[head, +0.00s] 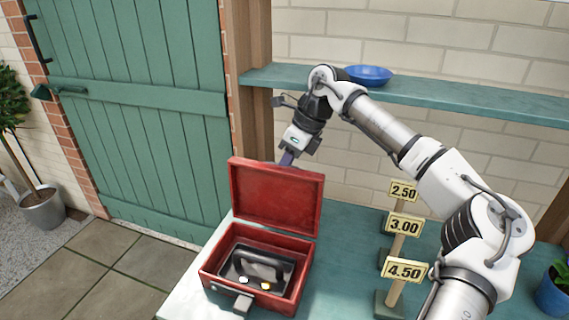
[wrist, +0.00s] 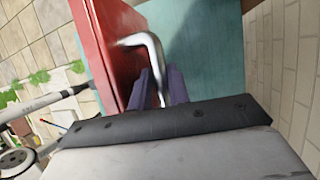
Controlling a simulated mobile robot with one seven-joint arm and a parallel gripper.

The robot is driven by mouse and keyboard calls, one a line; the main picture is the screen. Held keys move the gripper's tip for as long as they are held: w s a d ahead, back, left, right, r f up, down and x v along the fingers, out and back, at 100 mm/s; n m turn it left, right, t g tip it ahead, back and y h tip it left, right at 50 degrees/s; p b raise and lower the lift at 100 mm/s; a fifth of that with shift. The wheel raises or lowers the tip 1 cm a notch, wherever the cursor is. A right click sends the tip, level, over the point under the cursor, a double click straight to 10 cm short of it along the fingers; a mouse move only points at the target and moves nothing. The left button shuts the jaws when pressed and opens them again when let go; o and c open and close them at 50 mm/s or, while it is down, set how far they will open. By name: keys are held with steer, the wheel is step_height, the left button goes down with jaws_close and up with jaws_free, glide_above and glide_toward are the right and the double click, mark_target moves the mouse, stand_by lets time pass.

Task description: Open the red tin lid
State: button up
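The red tin (head: 212,266) stands on the table with its red lid (head: 276,196) raised, about upright at the back edge. Inside the tin is a black insert (head: 257,268) with a handle, and a few small coin-like pieces lie there. My gripper (head: 287,158) is behind the lid, near its top edge, and its fingertips are partly hidden by it. In the wrist view the lid (wrist: 106,45) is at the left. A silver bent handle (wrist: 155,55) stands out from it, between the two purple fingers (wrist: 161,88), which look closed on it.
A blue bowl (head: 369,75) sits on the wall shelf (head: 470,100). A blue plant pot (head: 553,294) is at the far right. The green table (head: 340,240) is bare between tin and signs.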

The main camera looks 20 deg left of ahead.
steer(key=o, duration=0.4)
steer(key=shift+f, duration=0.25)
steer(key=shift+r, duration=0.15)
step_height(320, 180, up, 20)
steer(key=shift+b, duration=0.45)
